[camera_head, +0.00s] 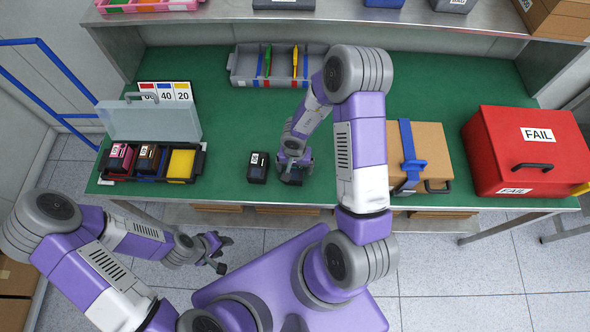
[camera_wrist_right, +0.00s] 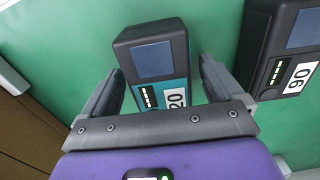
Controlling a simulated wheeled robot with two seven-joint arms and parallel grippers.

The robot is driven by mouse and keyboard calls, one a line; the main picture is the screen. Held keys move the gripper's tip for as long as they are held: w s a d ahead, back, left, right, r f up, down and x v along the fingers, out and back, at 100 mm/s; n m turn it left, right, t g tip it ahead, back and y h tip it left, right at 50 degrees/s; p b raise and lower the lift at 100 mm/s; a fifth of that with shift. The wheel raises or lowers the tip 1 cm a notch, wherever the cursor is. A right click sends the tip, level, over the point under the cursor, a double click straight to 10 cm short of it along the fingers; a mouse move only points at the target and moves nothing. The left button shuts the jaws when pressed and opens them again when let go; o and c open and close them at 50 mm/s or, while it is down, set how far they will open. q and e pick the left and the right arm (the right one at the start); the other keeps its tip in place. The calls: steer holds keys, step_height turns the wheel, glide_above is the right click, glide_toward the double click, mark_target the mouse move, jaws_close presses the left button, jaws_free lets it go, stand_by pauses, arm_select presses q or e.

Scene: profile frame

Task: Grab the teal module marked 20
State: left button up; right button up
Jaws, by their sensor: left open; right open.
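The teal module marked 20 (camera_wrist_right: 158,70) stands on the green mat, dark-cased with a teal front and a white label. In the right wrist view it sits between the two fingers of my right gripper (camera_wrist_right: 160,88), which is open, with a gap visible on the finger sides. In the head view my right gripper (camera_head: 294,160) is over this module (camera_head: 290,180), which is mostly hidden below it. My left gripper (camera_head: 218,253) is open and empty, in front of the table's near edge.
Another dark module (camera_head: 257,168) stands close by; its label seems to read 90 in the right wrist view (camera_wrist_right: 280,50). A black case (camera_head: 150,181) with several modules is at left, a grey tray (camera_head: 244,70) at back, a brown box (camera_head: 432,152) and red FAIL box (camera_head: 527,150) at right.

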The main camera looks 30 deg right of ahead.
steer(key=c, duration=1.2)
steer(key=shift+r, duration=0.15)
step_height(320, 180, up, 10)
steer(key=p, duration=0.5)
